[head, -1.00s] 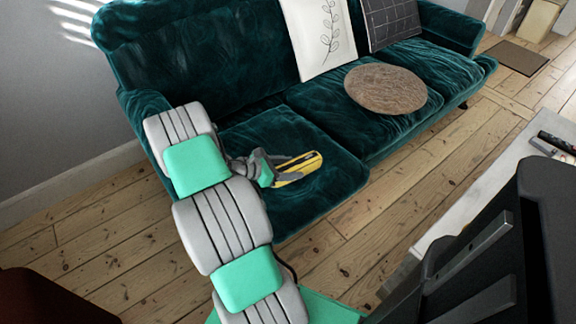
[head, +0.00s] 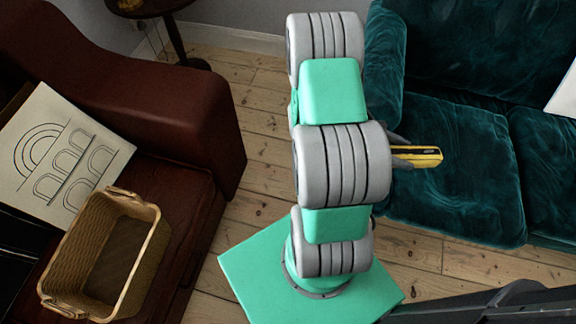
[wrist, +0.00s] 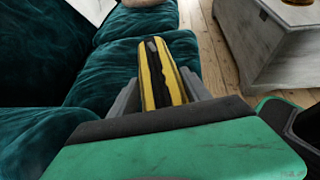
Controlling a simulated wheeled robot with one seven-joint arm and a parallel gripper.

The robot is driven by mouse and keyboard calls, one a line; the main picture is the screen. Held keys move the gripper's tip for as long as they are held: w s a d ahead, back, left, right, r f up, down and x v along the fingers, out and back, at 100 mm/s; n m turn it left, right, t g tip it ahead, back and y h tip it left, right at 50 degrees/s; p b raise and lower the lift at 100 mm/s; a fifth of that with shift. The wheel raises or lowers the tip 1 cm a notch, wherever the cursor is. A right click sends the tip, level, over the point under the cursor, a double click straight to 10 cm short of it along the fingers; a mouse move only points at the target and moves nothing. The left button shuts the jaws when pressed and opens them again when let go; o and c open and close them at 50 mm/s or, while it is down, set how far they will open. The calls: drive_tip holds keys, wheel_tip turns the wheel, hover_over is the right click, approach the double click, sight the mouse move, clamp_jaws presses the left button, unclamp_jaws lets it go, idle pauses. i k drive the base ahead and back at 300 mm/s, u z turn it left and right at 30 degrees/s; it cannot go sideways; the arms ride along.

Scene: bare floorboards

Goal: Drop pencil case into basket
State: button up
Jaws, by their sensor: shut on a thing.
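The yellow and black pencil case (head: 424,156) sticks out to the right of my arm in the head view, in front of the teal sofa. In the wrist view my gripper (wrist: 162,95) is shut on the pencil case (wrist: 166,72), with a grey finger on each side of it. In the head view my arm hides most of the gripper. The woven basket (head: 152,237) sits on the brown leather couch at the left. It is upright with its open top up and looks empty. The gripper is well to the right of the basket.
A white arch print (head: 60,150) leans behind the basket. The teal sofa (head: 450,195) is at the right. A light chest (wrist: 265,45) stands at the right in the wrist view.

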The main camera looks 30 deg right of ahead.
sight(126, 254)
drive_tip(key=u, duration=1.65)
